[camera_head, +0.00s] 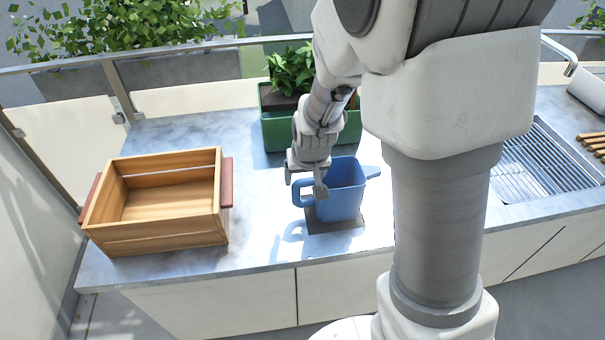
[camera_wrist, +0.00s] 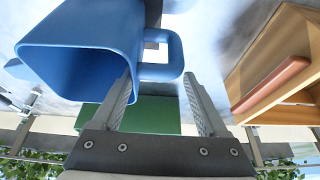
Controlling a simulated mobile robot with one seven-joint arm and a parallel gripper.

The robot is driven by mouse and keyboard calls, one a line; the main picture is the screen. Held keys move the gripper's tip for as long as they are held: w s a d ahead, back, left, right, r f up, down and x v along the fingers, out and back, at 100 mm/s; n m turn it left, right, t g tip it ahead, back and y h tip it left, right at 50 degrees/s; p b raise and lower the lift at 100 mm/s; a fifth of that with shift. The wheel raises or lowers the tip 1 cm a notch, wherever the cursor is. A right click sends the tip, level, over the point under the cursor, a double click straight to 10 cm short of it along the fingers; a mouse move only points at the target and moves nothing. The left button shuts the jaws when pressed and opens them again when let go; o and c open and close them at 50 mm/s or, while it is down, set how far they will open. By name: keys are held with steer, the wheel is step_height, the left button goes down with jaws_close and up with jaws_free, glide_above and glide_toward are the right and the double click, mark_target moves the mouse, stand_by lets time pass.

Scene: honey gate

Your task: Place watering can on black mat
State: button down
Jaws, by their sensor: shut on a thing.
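The blue watering can (camera_head: 345,190) stands upright at the black mat (camera_head: 336,228), which looks dark grey and shows in front of and beside the can's base. I cannot tell whether the can's base touches the mat or hangs just above it. My gripper (camera_head: 306,190) is at the can's left side, shut on its handle. In the wrist view, the can (camera_wrist: 85,35) fills the upper left, with its open top toward the camera. Its handle (camera_wrist: 172,55) reaches between the fingers of my gripper (camera_wrist: 165,88). The spout points right in the head view.
A wooden crate (camera_head: 190,240) with reddish handles stands to the left on the counter (camera_head: 262,240). A green planter (camera_head: 276,132) with a leafy plant is right behind my gripper. A sink with a drying rack (camera_head: 535,170) is at the right. The counter's front edge is close to the mat.

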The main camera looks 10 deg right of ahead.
steer(key=shift+f, duration=0.65)
steer(key=shift+f, duration=0.2)
jaws_free()
steer(key=shift+r, duration=0.15)
steer(key=shift+r, duration=0.3)
steer(key=s+d+r+p, duration=0.1)
steer(key=s+d+r, duration=0.1)
steer(key=s+r, duration=0.8)
steer(key=s+d+r+t+p, duration=0.1)
steer(key=s+d+r+p, duration=0.1)
steer(key=s+r, duration=0.8)
step_height(320, 180, up, 4)
steer(key=shift+s+d+f, duration=0.1)
steer(key=shift+s+d, duration=0.1)
steer(key=shift+d, duration=0.2)
